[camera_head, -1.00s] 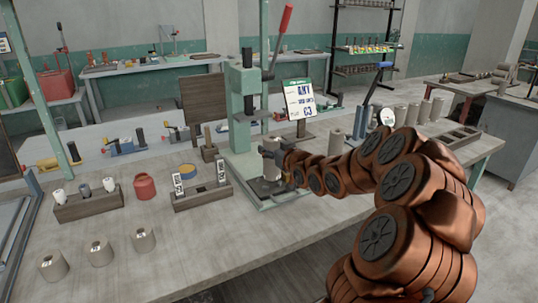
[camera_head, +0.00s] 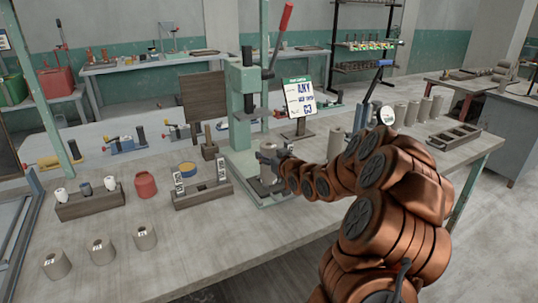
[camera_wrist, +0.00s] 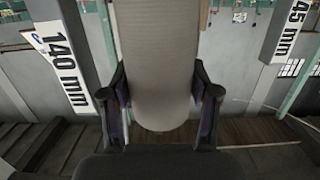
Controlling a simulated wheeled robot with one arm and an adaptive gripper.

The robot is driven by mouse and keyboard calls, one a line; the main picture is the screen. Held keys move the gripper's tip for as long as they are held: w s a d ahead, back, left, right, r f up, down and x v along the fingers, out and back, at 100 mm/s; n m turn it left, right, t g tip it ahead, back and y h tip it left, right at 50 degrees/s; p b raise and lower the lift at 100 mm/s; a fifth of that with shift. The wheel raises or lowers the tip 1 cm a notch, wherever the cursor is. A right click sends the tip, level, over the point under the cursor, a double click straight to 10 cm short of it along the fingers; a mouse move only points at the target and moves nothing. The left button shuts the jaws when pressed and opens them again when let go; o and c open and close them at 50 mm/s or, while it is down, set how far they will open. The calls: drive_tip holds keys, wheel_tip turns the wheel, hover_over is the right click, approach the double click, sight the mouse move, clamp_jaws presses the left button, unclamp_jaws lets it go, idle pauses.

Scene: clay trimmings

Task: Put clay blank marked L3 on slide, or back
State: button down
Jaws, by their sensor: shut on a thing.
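My gripper (camera_head: 277,159) is shut on a pale grey clay blank (camera_head: 266,174) at the green press (camera_head: 243,100). In the wrist view the blank (camera_wrist: 158,50) stands between my two fingers (camera_wrist: 161,98), with its rounded lower end facing me. No mark on it can be read, so I cannot tell whether it is L3. The blank is upright over the press's pale green base (camera_head: 262,197); whether it touches the slide there is hidden. Three other blanks stand at front left: left (camera_head: 56,264), middle (camera_head: 101,250) and right (camera_head: 144,237). Their small labels are unreadable.
A wooden gauge rack (camera_head: 202,195) with white tags stands left of the press. A red pot (camera_head: 145,185) and another rack (camera_head: 90,205) are further left. A sign (camera_head: 299,97) stands behind right. Several grey cylinders (camera_head: 413,112) line the right. The front middle table is clear.

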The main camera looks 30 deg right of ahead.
drive_tip(key=shift+f, duration=0.1)
drive_tip(key=shift+c, duration=1.3)
unclamp_jaws()
drive_tip(key=shift+r, duration=0.2)
drive_tip(key=s+a+r+b, duration=0.1)
drive_tip(key=s, duration=1)
drive_tip(key=shift+s+r+b, duration=0.35)
drive_tip(key=shift+s+b, duration=0.05)
